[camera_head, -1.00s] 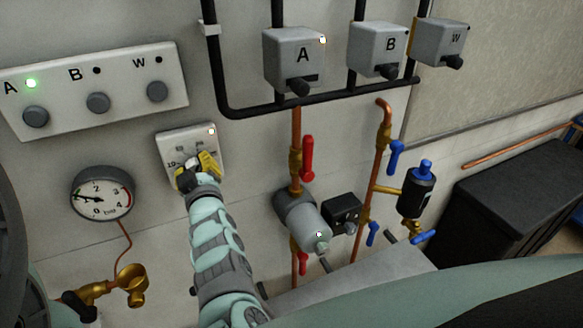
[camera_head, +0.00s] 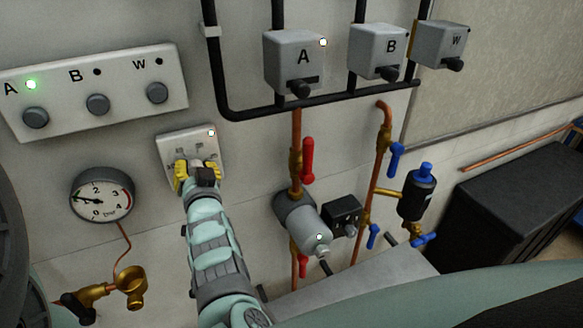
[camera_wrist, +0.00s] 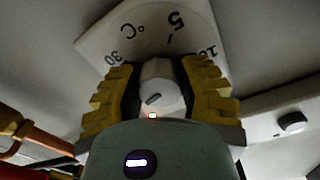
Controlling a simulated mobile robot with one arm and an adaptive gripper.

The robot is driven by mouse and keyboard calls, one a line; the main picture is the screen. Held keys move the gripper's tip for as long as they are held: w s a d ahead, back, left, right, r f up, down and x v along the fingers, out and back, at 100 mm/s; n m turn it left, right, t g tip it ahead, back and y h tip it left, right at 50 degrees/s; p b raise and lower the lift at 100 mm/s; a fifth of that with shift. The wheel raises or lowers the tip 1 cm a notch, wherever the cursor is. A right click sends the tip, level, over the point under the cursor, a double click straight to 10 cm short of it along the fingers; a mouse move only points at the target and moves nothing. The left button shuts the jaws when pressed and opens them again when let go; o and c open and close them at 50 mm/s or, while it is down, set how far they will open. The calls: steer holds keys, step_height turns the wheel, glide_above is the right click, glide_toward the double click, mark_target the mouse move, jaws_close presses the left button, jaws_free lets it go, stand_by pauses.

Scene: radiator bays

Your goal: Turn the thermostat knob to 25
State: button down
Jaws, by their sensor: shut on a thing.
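The thermostat (camera_head: 201,138) is a white plate on the wall, with a small lit light at its upper right. In the wrist view its dial face (camera_wrist: 150,30) shows the marks 30, °C, 5 and 10. The white knob (camera_wrist: 160,84) stands between my yellow-padded fingers, with a dark slot mark on its front. My gripper (camera_head: 197,172) is shut on the knob; its fingers (camera_wrist: 160,90) touch it from both sides. In the head view my gripper hides the knob and most of the scale, so the knob's setting cannot be read.
A switch panel (camera_head: 120,88) marked A, B, W is at upper left, its A light green. A pressure gauge (camera_head: 101,194) is left of the thermostat. Red-handled valves (camera_head: 308,160), copper pipes and a grey pump (camera_head: 300,220) are to the right. Boxes A (camera_head: 294,60), B and W sit above.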

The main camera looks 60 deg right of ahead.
steer(key=shift+f+m, duration=0.3)
steer(key=shift+m, duration=0.3)
steer(key=c, duration=0.9)
jaws_free()
steer(key=shift+c, duration=0.2)
steer(key=o, duration=0.4)
steer(key=shift+r, duration=0.25)
steer(key=shift+o, duration=0.2)
steer(key=v, duration=1.2)
steer(key=shift+o, duration=0.2)
steer(key=shift+s, duration=0.1)
